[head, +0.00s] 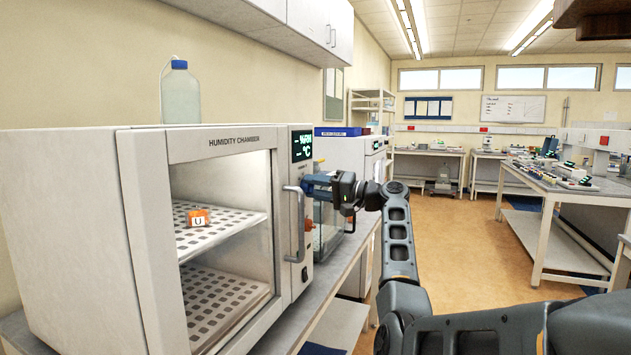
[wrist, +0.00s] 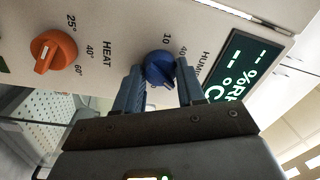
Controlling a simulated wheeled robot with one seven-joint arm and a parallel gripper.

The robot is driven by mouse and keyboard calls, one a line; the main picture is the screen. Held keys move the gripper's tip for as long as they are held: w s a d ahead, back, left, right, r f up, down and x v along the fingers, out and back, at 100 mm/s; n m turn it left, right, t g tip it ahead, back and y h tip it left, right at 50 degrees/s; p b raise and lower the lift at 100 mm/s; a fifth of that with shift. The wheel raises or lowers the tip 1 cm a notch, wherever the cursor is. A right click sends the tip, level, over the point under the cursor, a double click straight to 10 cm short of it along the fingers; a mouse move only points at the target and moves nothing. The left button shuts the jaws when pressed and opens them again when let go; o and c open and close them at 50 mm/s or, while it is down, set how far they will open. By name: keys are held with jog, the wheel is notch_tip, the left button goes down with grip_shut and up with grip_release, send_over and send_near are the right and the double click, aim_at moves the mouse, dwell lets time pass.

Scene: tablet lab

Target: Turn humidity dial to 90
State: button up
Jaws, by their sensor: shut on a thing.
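The humidity chamber (head: 150,250) stands on the bench at the left in the head view. Its blue humidity dial (wrist: 159,67) shows in the wrist view, with the marks 10 and 40 readable beside it; any further marks are hidden. My gripper (wrist: 160,85) is shut on the blue dial, one finger on each side. In the head view my gripper (head: 318,187) is at the chamber's control panel and hides the dial. The display (wrist: 240,70) shows dashes before %RH and °C; it is also at the panel's top in the head view (head: 302,146).
An orange heat dial (wrist: 54,50) marked 25°, 40°, 60° is beside the blue one. The chamber's door handle (head: 297,225) is close to my gripper. A bottle (head: 180,92) stands on the chamber.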

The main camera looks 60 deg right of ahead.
jog(key=m+h+p, duration=0.1)
jog(key=m+p, duration=0.1)
jog(key=m, duration=1)
jog(key=shift+a+f+p, duration=0.1)
jog(key=shift+f+p, duration=0.05)
jog(key=shift+p, duration=0.15)
jog(key=shift+m, duration=0.3)
jog(key=o, duration=1)
jog(key=shift+o, duration=0.2)
jog(key=s+b, duration=0.2)
jog(key=s, duration=0.6)
jog(key=shift+f, duration=0.15)
jog(key=shift+w+f, duration=0.1)
